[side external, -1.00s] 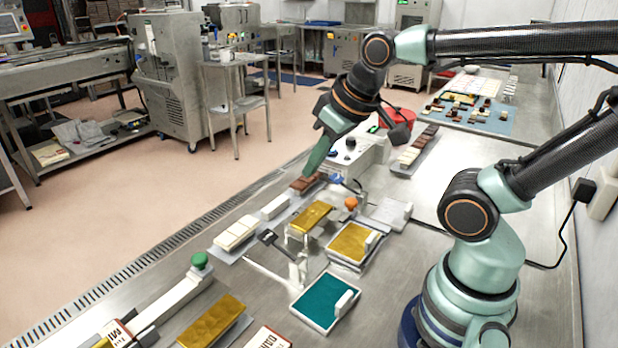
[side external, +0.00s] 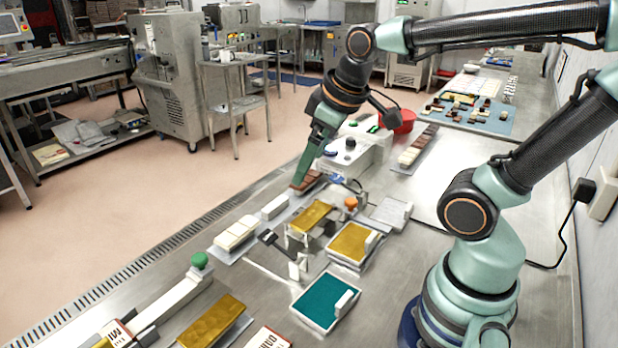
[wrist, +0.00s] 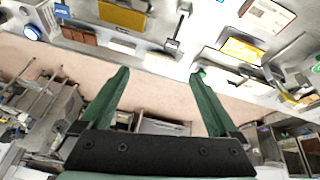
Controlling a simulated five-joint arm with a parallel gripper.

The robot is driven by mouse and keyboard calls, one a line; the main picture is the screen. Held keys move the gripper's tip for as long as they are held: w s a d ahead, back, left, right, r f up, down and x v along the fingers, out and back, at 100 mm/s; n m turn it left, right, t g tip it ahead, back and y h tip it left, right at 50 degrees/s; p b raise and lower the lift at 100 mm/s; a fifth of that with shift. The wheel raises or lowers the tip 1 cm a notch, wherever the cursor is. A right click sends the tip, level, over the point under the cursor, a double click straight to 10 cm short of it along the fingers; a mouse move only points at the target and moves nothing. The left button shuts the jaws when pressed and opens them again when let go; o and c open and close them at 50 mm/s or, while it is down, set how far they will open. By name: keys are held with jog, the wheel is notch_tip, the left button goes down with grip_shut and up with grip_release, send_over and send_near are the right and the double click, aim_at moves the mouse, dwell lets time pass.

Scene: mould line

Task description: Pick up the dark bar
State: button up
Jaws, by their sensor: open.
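The dark bar (side external: 311,180) is a brown, segmented chocolate bar lying on the bench in the side external view, partly covered by my gripper. My gripper (side external: 298,184) points down at the bar's left end in that view; I cannot tell whether it touches it. In the wrist view, the dark bar (wrist: 80,36) lies at upper left, outside the space between my fingers. There my gripper (wrist: 158,73) has its two green fingers wide apart, with nothing between them.
A small white block (side external: 275,207) and a white segmented bar (side external: 236,233) lie in line with the dark bar. A gold plate on a stand (side external: 311,214) and an orange knob (side external: 351,203) are close on the right. A white machine (side external: 357,150) stands behind.

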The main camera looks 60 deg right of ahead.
jog(key=w+d+f+n+g, duration=0.25)
jog(key=w+d+n, duration=0.25)
jog(key=n, duration=0.3)
jog(key=n+g, duration=0.2)
jog(key=n, duration=0.5)
send_over(312, 214)
notch_tip(312, 214, down, 6)
jog(key=shift+n, duration=0.3)
jog(key=f, duration=0.7)
jog(key=shift+s, duration=0.2)
jog(key=shift+w+f, duration=0.2)
jog(key=shift+f, duration=2.4)
jog(key=c, duration=1.5)
jog(key=shift+o, duration=0.2)
jog(key=shift+r, duration=0.1)
